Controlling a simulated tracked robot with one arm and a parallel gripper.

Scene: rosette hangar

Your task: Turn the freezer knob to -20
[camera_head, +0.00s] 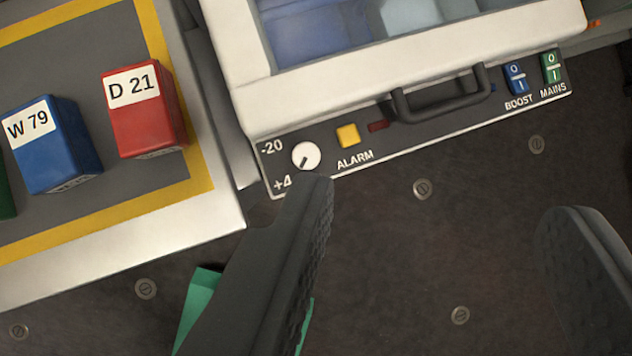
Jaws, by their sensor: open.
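The freezer knob (305,156) is a white round dial on the dark front panel (375,148) of the freezer (245,95). Its dark pointer mark points down and left, toward the "+4" label. The "-20" label is at the upper left of the knob. My gripper (445,200) is open and empty, with its two dark fingers far apart. The left finger's tip is just below the knob in the picture and covers a bit of the panel edge. I cannot tell how far the finger is from the panel in depth. The right finger is well to the right.
The panel also holds a yellow alarm button (347,135), a black handle (440,97), a blue boost switch (515,77) and a green mains switch (551,66). A red block (145,110) and a blue block (52,145) stand on a yellow-edged platform (130,240) at left. A green thing (197,305) lies partly behind the left finger.

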